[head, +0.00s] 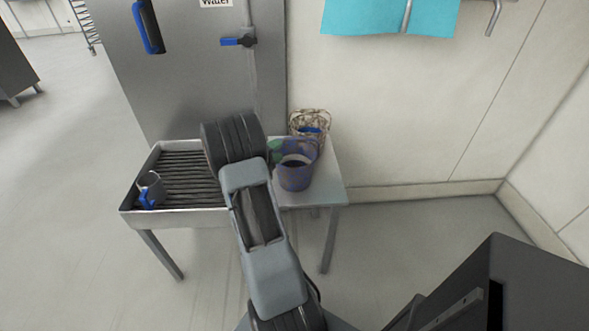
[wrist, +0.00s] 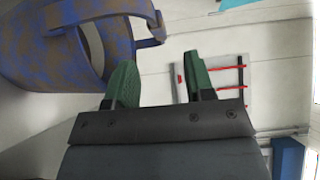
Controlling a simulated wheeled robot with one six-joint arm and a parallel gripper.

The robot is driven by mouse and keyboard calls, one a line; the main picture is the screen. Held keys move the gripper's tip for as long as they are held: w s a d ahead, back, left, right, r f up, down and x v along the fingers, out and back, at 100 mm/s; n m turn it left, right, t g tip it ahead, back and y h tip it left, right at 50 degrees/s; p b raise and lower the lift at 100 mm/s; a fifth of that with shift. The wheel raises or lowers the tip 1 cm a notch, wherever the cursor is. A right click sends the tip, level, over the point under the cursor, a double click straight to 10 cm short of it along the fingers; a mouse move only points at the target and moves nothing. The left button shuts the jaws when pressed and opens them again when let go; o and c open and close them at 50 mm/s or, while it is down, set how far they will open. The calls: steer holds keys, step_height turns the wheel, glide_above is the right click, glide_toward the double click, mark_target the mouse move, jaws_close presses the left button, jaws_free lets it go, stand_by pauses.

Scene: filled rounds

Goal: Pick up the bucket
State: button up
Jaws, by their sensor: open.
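The blue bucket (head: 294,176) with a dark opening stands on the right, flat part of the small metal table, just right of my arm. In the wrist view the bucket (wrist: 85,32), blotched blue and brown, fills the upper left, with its curved handle band reaching right. My gripper (wrist: 158,79) is open, its two green fingers apart with nothing between them. The bucket is beyond and left of the left finger, outside the gap; I cannot tell if they touch. In the head view only a bit of green finger shows at the bucket's left edge; my arm hides the rest.
The metal table (head: 331,190) has a slatted tray section (head: 185,167) on the left, holding a grey container with a blue part (head: 150,188). A wire basket (head: 310,120) stands close behind the bucket, near the wall. A grey metal door (head: 190,85) rises behind the tray.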

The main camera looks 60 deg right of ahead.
mark_target(292, 142)
steer(key=shift+s+d+f, duration=0.1)
steer(key=shift+s+d, duration=0.2)
steer(key=shift+d, duration=1.25)
steer(key=shift+s+d+r, duration=0.1)
steer(key=shift+s+d, duration=0.25)
steer(key=shift+d, duration=1.25)
steer(key=shift+s+d+f, duration=0.1)
steer(key=shift+s+d, duration=0.2)
steer(key=shift+d, duration=1.25)
jaws_close()
